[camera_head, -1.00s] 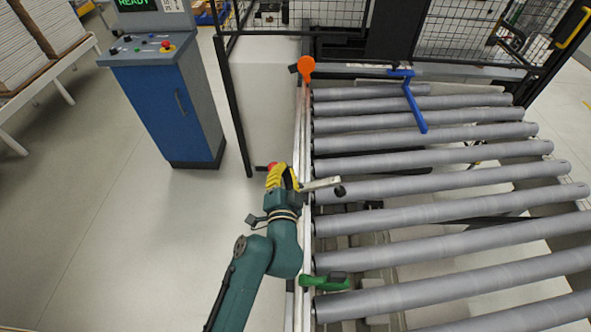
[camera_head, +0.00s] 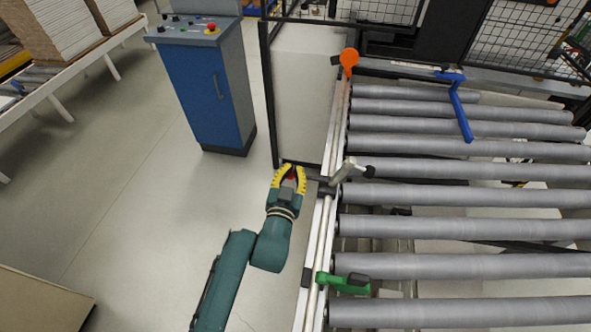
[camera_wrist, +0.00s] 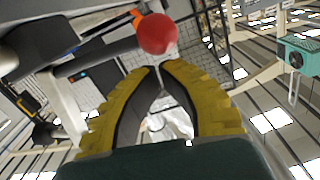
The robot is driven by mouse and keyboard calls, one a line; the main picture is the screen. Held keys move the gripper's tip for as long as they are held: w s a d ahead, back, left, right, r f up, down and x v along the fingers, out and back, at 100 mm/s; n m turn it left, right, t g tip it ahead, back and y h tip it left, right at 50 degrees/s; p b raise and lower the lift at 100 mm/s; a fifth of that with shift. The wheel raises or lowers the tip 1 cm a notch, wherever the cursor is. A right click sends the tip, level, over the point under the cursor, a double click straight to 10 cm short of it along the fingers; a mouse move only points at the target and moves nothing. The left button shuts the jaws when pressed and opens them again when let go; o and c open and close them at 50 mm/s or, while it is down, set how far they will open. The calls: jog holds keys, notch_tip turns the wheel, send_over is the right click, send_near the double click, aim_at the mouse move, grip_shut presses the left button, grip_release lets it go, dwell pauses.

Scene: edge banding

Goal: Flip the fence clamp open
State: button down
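The fence clamp (camera_head: 343,172) sits on the rail along the left side of the roller conveyor. Its pale grey arm with a black tip slants up over the rollers in the head view. Its dark lever reaches left from the rail to a red ball knob (camera_head: 292,175). My gripper (camera_head: 290,168), with yellow-backed fingers, is at the knob, left of the rail. In the wrist view the knob (camera_wrist: 157,33) shows just beyond and above the fingertips (camera_wrist: 162,66). A gap shows between the fingers; I cannot tell whether they touch the knob.
A green handle (camera_head: 343,283) is nearer on the rail. An orange knob (camera_head: 349,58) is at its far end. A blue bent lever (camera_head: 459,105) stands over the far rollers. A blue control cabinet (camera_head: 205,85) stands left; open floor lies between it and my arm.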

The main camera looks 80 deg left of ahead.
jog(key=shift+f, duration=0.15)
dwell(0.4)
notch_tip(320, 180, up, 5)
jog(key=d+p, duration=0.1)
jog(key=p, duration=0.3)
jog(key=b+v, duration=0.1)
jog(key=v, duration=0.9)
jog(key=shift+f+b, duration=0.4)
jog(key=shift+f, duration=0.15)
jog(key=shift+w, duration=0.1)
